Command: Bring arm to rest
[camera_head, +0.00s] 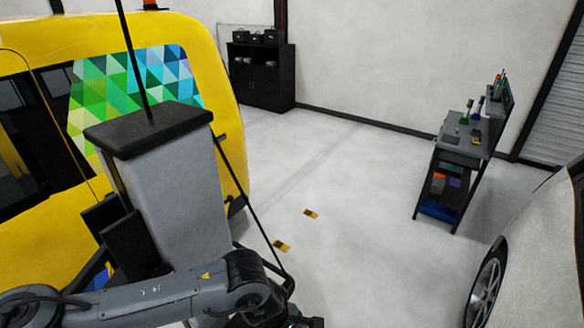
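My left arm comes in from the left along the bottom edge, in front of the yellow van. Its grey link runs to a dark jointed wrist. A dark part at the end, which looks like my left gripper (304,321), is cut off by the bottom edge. Its fingers cannot be made out, so I cannot tell whether it is open or holds anything. My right arm and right gripper are not in view. The yellow van (218,75) has a panel of green and blue triangles (95,80) on its side.
A grey workbench (462,138) with tools stands at the right. A white car (545,235) fills the lower right corner. A black cabinet (262,80) stands at the back wall. Two small yellow-and-black markers (311,213) lie on the floor. The middle floor is otherwise clear.

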